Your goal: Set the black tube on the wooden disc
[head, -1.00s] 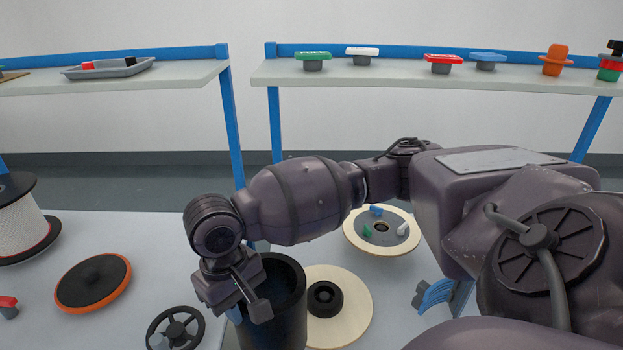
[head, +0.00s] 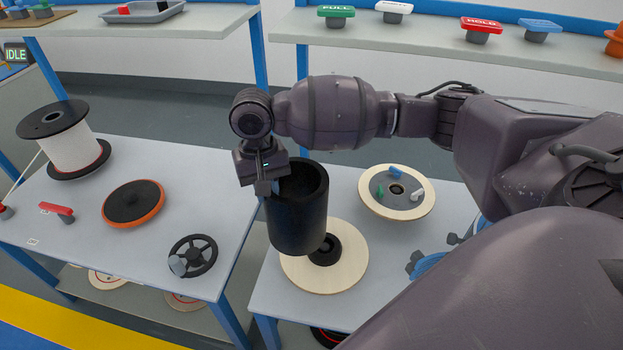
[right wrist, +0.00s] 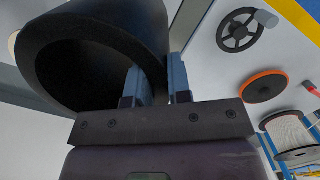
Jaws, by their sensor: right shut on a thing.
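The black tube (head: 297,222) is upright and open at the top in the head view. My right gripper (head: 268,183) is shut on its left rim. In the right wrist view, the tube wall (right wrist: 110,18) runs between the two fingers (right wrist: 163,82). The wooden disc (head: 342,279) lies on the table with a black hub (head: 325,249) at its centre. The tube's lower end overlaps the disc's left part and the hub's edge in the picture. I cannot tell how high its bottom is above the disc. My left gripper is out of view.
Right behind the tube is a second wooden disc (head: 423,208) with coloured pegs. The left table holds a black handwheel (head: 202,262), an orange-rimmed disc (head: 158,203) and a white spool (head: 73,150). A gap separates the two tables.

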